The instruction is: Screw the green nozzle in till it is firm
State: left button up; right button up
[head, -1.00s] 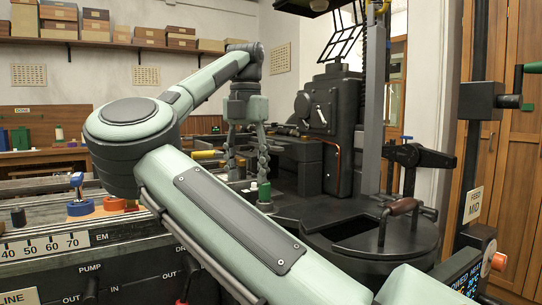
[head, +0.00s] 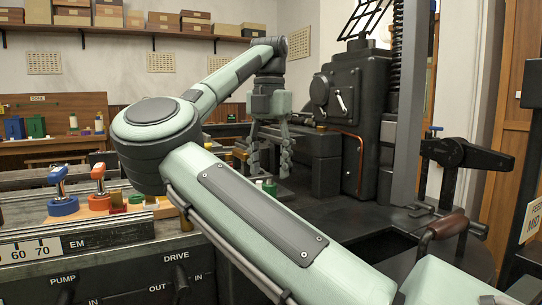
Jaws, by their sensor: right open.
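The small green piece that looks like the nozzle (head: 270,187) sits low at the centre, beside the dark machine bed. My right gripper (head: 270,168) points down above it, with its two fingers spread apart and nothing seen between them. The nozzle lies just below and between the fingertips; I cannot tell whether they touch it. My own right forearm hides what is below and in front of the nozzle, so its seat is not clear. My left gripper is not in view.
A blue-handled tool (head: 60,190) and an orange-handled tool (head: 99,188) stand on a wooden block at the left. The dark casting machine (head: 350,100) rises behind, right of the gripper. A brown-handled lever (head: 446,226) is at the right.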

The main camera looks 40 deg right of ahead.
aim_at(269, 184)
notch_tip(269, 184, down, 5)
jog(key=shift+f, duration=0.4)
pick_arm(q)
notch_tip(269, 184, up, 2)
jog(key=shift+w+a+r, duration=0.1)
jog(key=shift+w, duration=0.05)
pick_arm(e)
grip_shut()
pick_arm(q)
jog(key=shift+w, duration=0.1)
pick_arm(e)
jog(key=shift+c, duration=1.7)
grip_release()
